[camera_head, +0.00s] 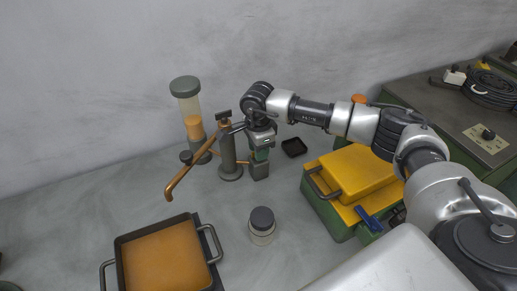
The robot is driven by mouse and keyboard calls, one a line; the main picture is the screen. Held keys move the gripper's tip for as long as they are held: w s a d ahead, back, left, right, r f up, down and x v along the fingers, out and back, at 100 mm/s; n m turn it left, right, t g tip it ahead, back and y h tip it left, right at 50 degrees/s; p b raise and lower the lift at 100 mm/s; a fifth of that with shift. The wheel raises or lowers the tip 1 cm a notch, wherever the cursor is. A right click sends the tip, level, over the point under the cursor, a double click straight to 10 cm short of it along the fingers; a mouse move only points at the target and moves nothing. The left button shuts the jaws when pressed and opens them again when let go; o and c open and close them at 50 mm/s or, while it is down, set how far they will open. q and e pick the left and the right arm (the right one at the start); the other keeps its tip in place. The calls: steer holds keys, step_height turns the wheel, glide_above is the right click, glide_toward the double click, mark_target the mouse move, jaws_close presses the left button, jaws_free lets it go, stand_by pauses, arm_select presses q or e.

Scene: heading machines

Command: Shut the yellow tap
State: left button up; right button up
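The tap has an orange-yellow spout (190,167) that slopes down to the left, with its end above the far edge of a pan. The spout joins a grey upright post (229,155) on a round foot, with a small dark handle (223,114) at the top. My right gripper (260,172) points down just right of the post, close to it. I cannot tell whether it touches the post, or how its fingers stand. A small green part shows at the gripper. My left gripper is not in view.
A dark pan (118,250) with orange contents stands at front left. A clear cylinder (187,107) with orange contents stands behind the spout. A dark-lidded jar (262,226) and a small black tray (294,147) are nearby. A green case (325,215) with yellow top lies right.

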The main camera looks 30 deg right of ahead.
step_height(320, 180, up, 10)
steer(key=b, duration=0.2)
steer(key=shift+r, duration=0.25)
steer(key=shift+f, duration=0.1)
stand_by(0.3)
